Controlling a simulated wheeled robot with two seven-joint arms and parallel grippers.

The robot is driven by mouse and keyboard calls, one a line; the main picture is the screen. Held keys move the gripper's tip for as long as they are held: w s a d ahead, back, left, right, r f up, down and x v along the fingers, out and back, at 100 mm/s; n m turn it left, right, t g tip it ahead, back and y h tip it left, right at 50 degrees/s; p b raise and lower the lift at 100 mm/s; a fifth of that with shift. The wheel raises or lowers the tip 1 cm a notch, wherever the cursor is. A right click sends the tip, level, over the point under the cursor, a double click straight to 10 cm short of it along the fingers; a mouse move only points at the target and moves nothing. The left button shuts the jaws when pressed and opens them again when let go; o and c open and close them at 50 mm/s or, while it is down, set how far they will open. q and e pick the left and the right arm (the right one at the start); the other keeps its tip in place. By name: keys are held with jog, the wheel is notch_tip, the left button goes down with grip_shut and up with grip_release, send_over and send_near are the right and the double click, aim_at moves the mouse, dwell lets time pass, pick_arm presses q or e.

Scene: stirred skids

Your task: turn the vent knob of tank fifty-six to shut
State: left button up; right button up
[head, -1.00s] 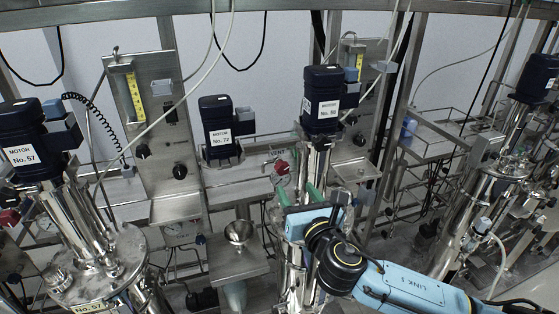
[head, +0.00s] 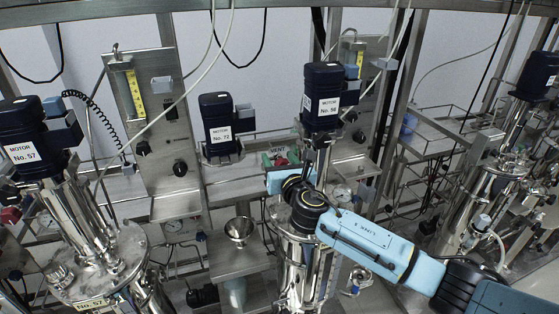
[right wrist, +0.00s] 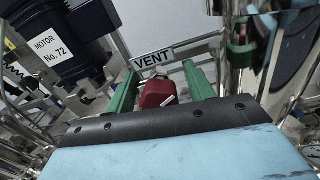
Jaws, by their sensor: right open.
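Tank fifty-six (head: 295,272) is a steel vessel in the middle of the head view, under the dark motor labelled No. 56 (head: 322,97). In the right wrist view the red vent knob (right wrist: 157,92) sits below the VENT label (right wrist: 153,59), with a slanted white mark on its face. My right gripper (head: 280,160) is open, its green fingers on either side of the knob, with a visible gap to each. The gripper body covers the knob's lower part. My left gripper is not in view.
Motor No. 72 (head: 218,124) stands behind, left of the vent. A steel funnel (head: 239,230) is left of tank fifty-six. Tank 57 (head: 98,265) fills the lower left. Steel panels, pipes and hanging cables crowd the space around my right arm.

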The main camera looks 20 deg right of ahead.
jog(key=c, duration=1)
